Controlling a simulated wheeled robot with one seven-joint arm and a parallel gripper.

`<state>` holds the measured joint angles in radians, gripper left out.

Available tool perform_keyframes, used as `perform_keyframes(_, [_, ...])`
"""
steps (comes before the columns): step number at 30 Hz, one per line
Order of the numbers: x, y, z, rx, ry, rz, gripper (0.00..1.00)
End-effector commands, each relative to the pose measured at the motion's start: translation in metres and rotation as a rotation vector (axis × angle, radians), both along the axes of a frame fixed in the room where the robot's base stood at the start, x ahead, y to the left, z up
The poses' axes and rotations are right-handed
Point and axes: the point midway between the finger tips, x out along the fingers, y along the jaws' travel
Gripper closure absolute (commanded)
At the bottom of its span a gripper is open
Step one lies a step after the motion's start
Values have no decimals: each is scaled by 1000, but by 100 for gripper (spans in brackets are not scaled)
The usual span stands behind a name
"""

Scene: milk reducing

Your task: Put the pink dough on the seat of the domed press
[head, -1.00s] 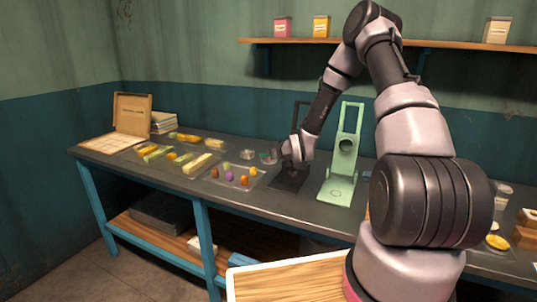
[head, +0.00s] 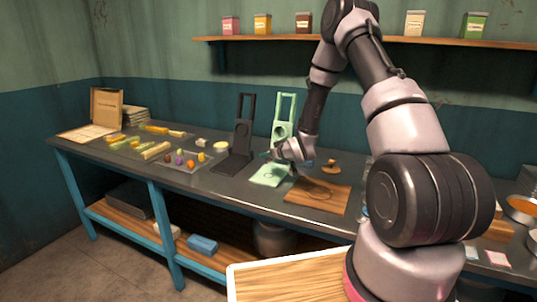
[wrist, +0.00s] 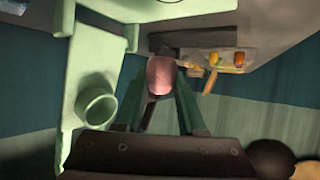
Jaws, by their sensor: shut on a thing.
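The pink dough (wrist: 161,74) is pinched between the green fingers of my gripper (wrist: 160,88) in the wrist view. In the head view my gripper (head: 270,155) is above the base of the light green press (head: 284,110), and the dough is too small to make out there. The green press also fills the left of the wrist view, with a round cup-like part (wrist: 97,104). A dark press (head: 244,120) stands to its left with its flat base forward. I cannot tell from shape alone which press is the domed one.
A wooden board (head: 318,196) lies right of the green press. A clear tray with several coloured lumps (head: 190,163) lies left of the dark press. A small round wooden piece (head: 331,168) stands behind the board. A shelf with tins (head: 350,41) is above.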

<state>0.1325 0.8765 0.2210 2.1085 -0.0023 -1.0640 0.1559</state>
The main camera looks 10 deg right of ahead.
Motion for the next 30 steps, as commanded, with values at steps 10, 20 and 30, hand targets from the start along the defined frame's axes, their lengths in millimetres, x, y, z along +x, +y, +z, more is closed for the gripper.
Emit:
perform_keyframes(10, [0,0,-33,0,2,0,100])
perform_keyframes(20, [0,0,-58,0,1,0,100])
perform_keyframes(30, [0,0,-63,-1,0,0,100])
